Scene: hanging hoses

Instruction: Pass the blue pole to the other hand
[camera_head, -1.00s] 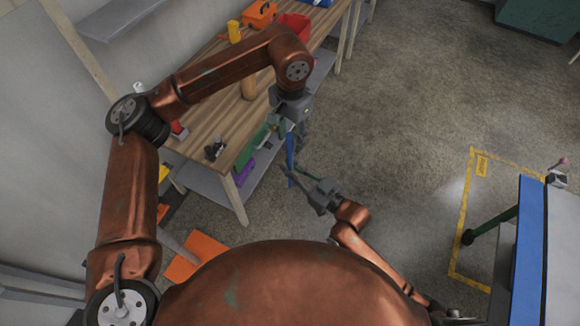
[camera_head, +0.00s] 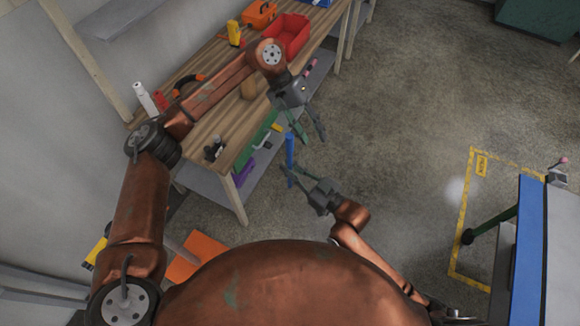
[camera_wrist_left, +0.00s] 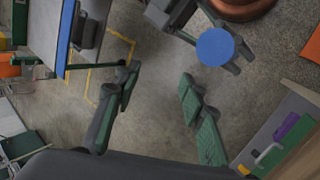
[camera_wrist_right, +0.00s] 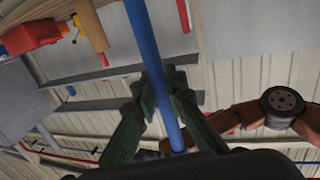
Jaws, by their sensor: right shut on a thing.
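The blue pole (camera_head: 290,150) stands roughly upright in the air beside the workbench. My right gripper (camera_head: 286,171) is shut on its lower part. The right wrist view shows the pole (camera_wrist_right: 144,42) running between the closed fingers (camera_wrist_right: 163,88). My left gripper (camera_head: 311,136) is above and to the right of the pole's top, open and empty. In the left wrist view its fingers (camera_wrist_left: 158,80) are spread wide. The pole's round blue end (camera_wrist_left: 215,47) shows there beyond the right-hand finger, outside the gap.
The wooden workbench (camera_head: 225,125) is at the left, with a red bin (camera_head: 287,37), an orange toolbox (camera_head: 259,14) and a yellow tool (camera_head: 234,33) on it. The concrete floor (camera_head: 405,100) between is clear.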

